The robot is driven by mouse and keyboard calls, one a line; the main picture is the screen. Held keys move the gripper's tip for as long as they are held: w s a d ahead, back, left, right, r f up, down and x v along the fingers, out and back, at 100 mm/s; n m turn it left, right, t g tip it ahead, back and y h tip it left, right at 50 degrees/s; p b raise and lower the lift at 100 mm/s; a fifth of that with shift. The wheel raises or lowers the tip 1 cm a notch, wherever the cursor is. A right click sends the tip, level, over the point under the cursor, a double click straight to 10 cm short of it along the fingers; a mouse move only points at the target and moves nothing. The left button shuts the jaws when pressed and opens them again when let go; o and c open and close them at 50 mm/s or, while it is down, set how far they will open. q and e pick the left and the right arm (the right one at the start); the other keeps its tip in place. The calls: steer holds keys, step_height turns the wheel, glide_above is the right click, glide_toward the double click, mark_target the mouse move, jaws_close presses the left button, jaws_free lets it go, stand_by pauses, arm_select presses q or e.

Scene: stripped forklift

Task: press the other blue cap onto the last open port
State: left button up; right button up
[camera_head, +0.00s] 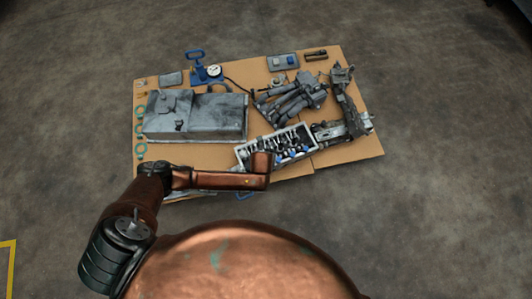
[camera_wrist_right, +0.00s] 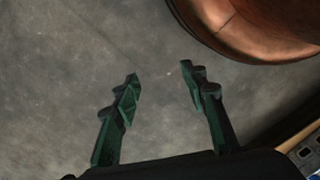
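Small blue pieces (camera_head: 290,152) show in an open grey crate (camera_head: 240,152) of mixed parts in the head view. Other blue pieces (camera_head: 290,60) sit on a small grey tray at the back. I cannot tell which of these are caps, and no open port can be made out. My left arm reaches in from the left to the crate's near side; its gripper is hidden. My right gripper (camera_wrist_right: 160,84), in the right wrist view, is open and empty above bare floor. It does not show in the head view.
A cardboard sheet (camera_head: 190,153) lies under the parts. On it are a grey metal housing (camera_head: 215,115), a blue device with a gauge (camera_head: 207,72), grey cylinders (camera_head: 290,98) and a long metal assembly (camera_head: 345,115). Bare concrete floor surrounds it.

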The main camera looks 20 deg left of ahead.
arm_select(q)
steer(key=shift+f+b, duration=0.6)
steer(key=shift+f, duration=0.15)
steer(key=shift+f+b, duration=0.7)
steer(key=shift+f, duration=0.05)
arm_select(e)
steer(key=shift+a+r, duration=0.55)
steer(key=shift+r, duration=3.65)
arm_select(q)
steer(key=shift+f+b, duration=0.65)
steer(key=shift+f, duration=0.05)
steer(key=shift+f+b, duration=0.5)
steer(key=shift+f, duration=0.15)
arm_select(e)
steer(key=w+a+f+t+y, duration=0.1)
steer(key=w+a+f+t, duration=0.1)
steer(key=w+a+f, duration=0.1)
steer(key=shift+w+a+f, duration=0.2)
steer(key=shift+w+f, duration=0.65)
steer(key=shift+w, duration=0.25)
steer(key=shift+s+r, duration=0.1)
steer(key=shift+s, duration=0.05)
